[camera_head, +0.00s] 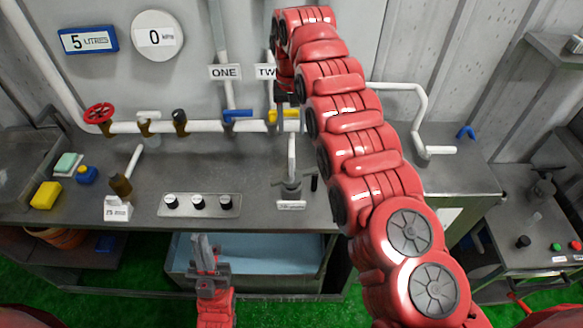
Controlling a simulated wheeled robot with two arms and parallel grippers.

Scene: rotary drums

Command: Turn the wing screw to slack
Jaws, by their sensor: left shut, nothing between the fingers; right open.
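A small metal fitting (290,187) with a cross-piece and a pale upright stem stands on the bench above a white label too small to read. I cannot tell for certain whether its cross-piece is the wing screw. My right gripper (286,98) is open, pointing down near the wall pipe, above and behind this fitting and apart from it. My own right arm partly hides the gripper and the TWO sign (265,72). My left gripper (205,245) is shut and empty, low in front of the bench's front edge.
A white wall pipe (205,127) carries a red handwheel (99,113), a blue lever (238,113) and a yellow lever (284,114). A knob panel (199,204) sits on the bench, with a yellow block (45,195) at left. A tub (250,252) stands below. A second bench (522,210) is at right.

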